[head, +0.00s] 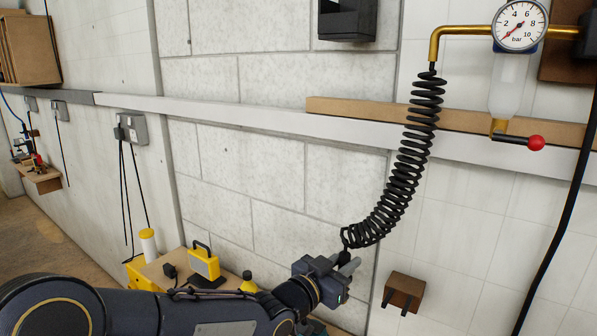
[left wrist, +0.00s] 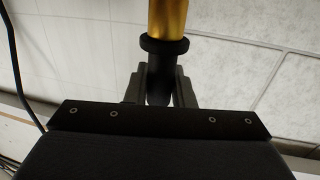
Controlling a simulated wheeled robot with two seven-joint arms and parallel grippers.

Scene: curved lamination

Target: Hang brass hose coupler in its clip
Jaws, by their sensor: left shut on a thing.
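My left gripper (head: 343,263) is at the lower middle of the head view, shut at the lower end of the black coiled hose (head: 409,158). In the left wrist view the brass hose coupler (left wrist: 167,17) points up out of the frame. Its black collar and lower black part sit between the fingers of my left gripper (left wrist: 160,86). The brass is hidden or too small to make out in the head view. The clip, a brown block (head: 404,289) with two dark prongs, is on the wall right of and slightly below the gripper, apart from it. My right gripper is out of view.
A pressure gauge (head: 519,25) on a brass pipe and a red-knobbed valve (head: 536,143) are at upper right. A black cable hangs at the right edge. A yellow lamp (head: 204,263) stands on a bench behind my left arm. The wall between gripper and clip is bare.

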